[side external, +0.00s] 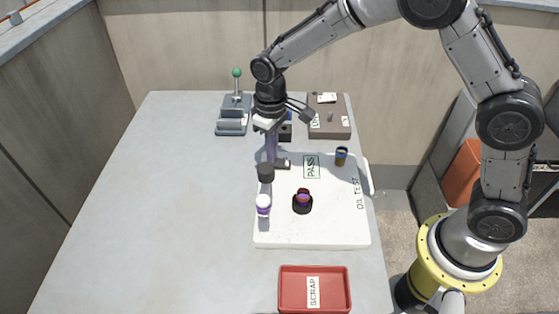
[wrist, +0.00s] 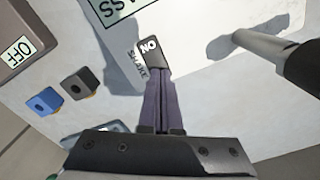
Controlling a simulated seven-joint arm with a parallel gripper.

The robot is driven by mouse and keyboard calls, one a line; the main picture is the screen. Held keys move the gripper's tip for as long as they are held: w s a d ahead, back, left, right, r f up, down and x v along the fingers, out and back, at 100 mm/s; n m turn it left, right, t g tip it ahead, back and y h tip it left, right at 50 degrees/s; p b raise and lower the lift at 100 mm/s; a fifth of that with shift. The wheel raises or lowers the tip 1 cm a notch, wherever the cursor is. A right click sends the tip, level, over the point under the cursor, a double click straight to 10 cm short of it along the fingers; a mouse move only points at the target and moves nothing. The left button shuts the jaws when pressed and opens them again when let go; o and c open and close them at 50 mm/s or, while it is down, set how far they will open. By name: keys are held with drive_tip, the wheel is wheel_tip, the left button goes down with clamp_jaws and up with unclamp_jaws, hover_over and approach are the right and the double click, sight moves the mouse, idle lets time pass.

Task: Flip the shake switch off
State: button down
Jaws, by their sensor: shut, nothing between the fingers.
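The shake switch (wrist: 150,48) is a small dark block in the wrist view, with a white face reading ON and "SHAKE" lettered beside it. In the side external view it is a small dark block (side external: 283,164) at the white mat's far edge. My gripper (wrist: 158,76) is shut and empty, its long purple-grey fingers pointing down. In the wrist view the fingertips overlap the near end of the switch; I cannot tell whether they touch it. In the side external view my gripper (side external: 271,160) is just left of the switch.
A brown box (side external: 343,124) and green-knobbed lever (side external: 237,73) stand behind. A red SCRAP tray (side external: 288,289) is in front.

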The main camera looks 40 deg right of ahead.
drive_tip(key=shift+f, duration=0.4)
drive_tip(key=shift+r, duration=3.6)
